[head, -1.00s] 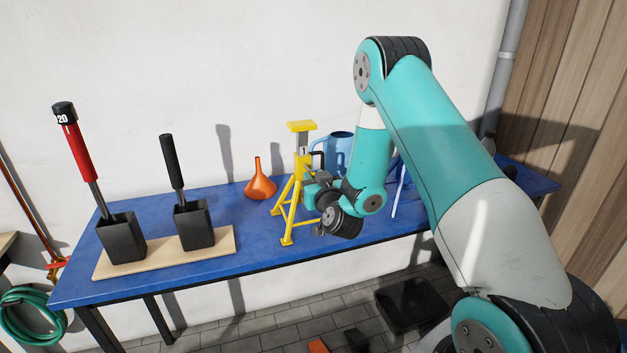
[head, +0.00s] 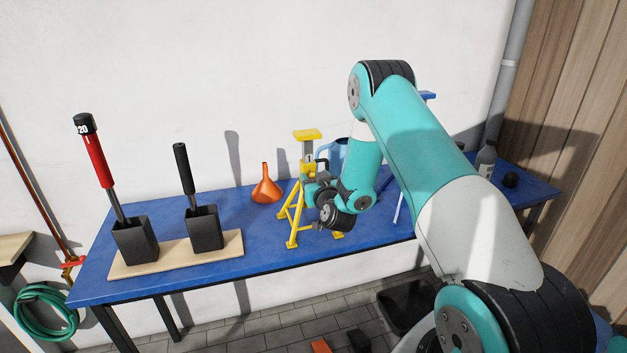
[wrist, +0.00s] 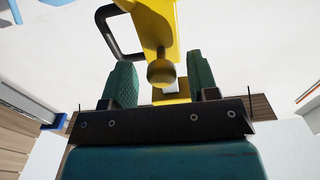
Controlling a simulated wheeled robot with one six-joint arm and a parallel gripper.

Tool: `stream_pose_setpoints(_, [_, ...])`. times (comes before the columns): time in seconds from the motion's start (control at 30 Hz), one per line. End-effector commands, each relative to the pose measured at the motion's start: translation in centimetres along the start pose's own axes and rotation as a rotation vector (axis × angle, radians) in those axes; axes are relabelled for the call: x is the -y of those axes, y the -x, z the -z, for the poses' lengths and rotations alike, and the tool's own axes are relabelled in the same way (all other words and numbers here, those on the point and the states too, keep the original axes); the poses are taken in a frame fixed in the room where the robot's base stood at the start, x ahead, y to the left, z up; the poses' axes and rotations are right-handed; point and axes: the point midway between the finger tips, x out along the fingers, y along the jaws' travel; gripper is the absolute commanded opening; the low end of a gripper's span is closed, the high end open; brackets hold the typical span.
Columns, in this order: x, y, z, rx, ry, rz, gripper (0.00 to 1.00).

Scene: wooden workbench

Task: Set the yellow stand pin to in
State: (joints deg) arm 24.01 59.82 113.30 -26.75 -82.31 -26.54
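The yellow stand (head: 292,218) stands upright on the blue workbench, right of the orange funnel. In the wrist view its yellow body (wrist: 155,20) fills the top middle, with a dark looped handle at its left. A rounded, dull brass-coloured knob (wrist: 161,72), apparently the pin's end, sticks out toward my wrist camera. My gripper (wrist: 160,78) is open, its two green fingers standing left and right of the knob with a gap on each side. In the head view my arm hides part of the stand, and the pin cannot be made out.
A blue jug (head: 333,152) stands behind the yellow stand. A blue stand (head: 398,205), partly hidden by my arm, is to the right, with a grey bottle (head: 486,160) beyond. Two black holders with torque tools stand on a wooden board (head: 232,248) at left. The bench between is clear.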

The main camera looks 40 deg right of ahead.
Motion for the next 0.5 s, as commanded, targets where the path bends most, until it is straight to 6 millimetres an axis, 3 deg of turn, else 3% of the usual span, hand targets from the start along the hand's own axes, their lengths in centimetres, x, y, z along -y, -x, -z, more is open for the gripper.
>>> stream_pose_setpoints(0.3, [0.1,0.2,-0.2,0.000,0.000,0.001,0.54])
stream_pose_setpoints(0.5, [0.1,1.4,-0.7,-0.002,0.000,0.001,0.54])
